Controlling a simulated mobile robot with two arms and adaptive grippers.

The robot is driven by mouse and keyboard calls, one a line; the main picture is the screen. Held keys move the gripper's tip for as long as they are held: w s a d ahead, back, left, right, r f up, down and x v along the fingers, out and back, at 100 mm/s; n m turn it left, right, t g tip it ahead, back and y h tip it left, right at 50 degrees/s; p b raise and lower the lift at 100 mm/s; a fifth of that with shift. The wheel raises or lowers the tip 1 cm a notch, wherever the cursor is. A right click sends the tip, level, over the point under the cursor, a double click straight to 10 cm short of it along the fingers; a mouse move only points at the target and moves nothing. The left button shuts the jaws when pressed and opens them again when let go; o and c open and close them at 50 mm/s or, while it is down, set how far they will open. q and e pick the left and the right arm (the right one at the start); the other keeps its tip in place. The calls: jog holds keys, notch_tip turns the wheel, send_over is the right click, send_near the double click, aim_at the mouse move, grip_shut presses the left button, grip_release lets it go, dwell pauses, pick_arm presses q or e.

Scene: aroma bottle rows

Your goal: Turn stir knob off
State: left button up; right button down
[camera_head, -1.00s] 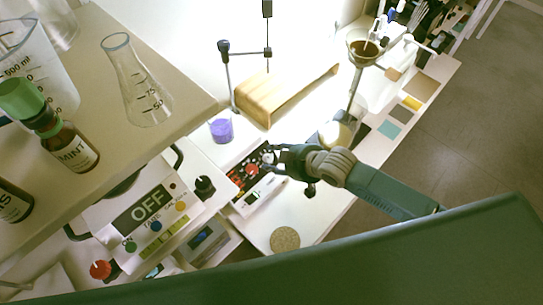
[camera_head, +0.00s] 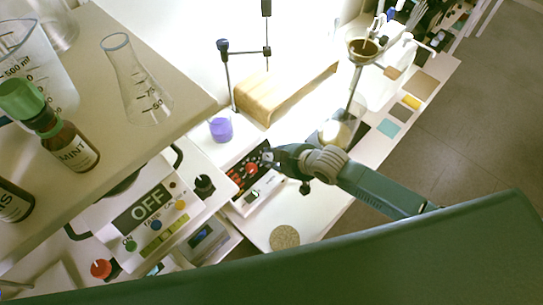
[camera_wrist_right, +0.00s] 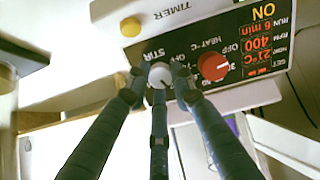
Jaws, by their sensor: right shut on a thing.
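The stirrer's dark control panel (camera_head: 237,178) faces me in the middle of the head view, left of my right gripper (camera_head: 270,157). In the right wrist view the white stir knob (camera_wrist_right: 160,75) sits on the panel (camera_wrist_right: 187,48) below partly hidden "STIR" lettering. My right gripper (camera_wrist_right: 162,82) is shut on this knob, its fingers around it. The fingers hide part of the knob and its scale. The red heat knob (camera_wrist_right: 213,67) is just right of it. The display (camera_wrist_right: 257,42) reads ON, RUN 6 min, 400 RPM and 21 °C. My left gripper is not in view.
A shelf with glassware (camera_head: 130,80) overhangs at left.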

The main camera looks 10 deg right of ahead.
jog(key=shift+a+r, duration=0.1)
jog(key=shift+r, duration=0.1)
jog(key=n+p, duration=0.1)
jog(key=n, duration=0.2)
jog(key=n+p, duration=0.1)
jog(key=n, duration=0.3)
jog(key=shift+a+n+t, duration=0.15)
jog(key=shift+n+t, duration=0.15)
jog(key=shift+t, duration=0.1)
jog(key=n+p, duration=0.1)
jog(key=n, duration=0.3)
jog(key=shift+s+p, duration=0.1)
jog(key=shift+p, duration=0.2)
jog(key=shift+s+f+n+p, duration=0.1)
jog(key=shift+f+n+p, duration=0.1)
jog(key=shift+n, duration=0.75)
jog(key=shift+f+n+p, duration=0.1)
jog(key=shift+n+p, duration=0.05)
jog(key=shift+n, duration=0.8)
jog(key=shift+s, duration=0.1)
jog(key=c, duration=1.5)
grip_release()
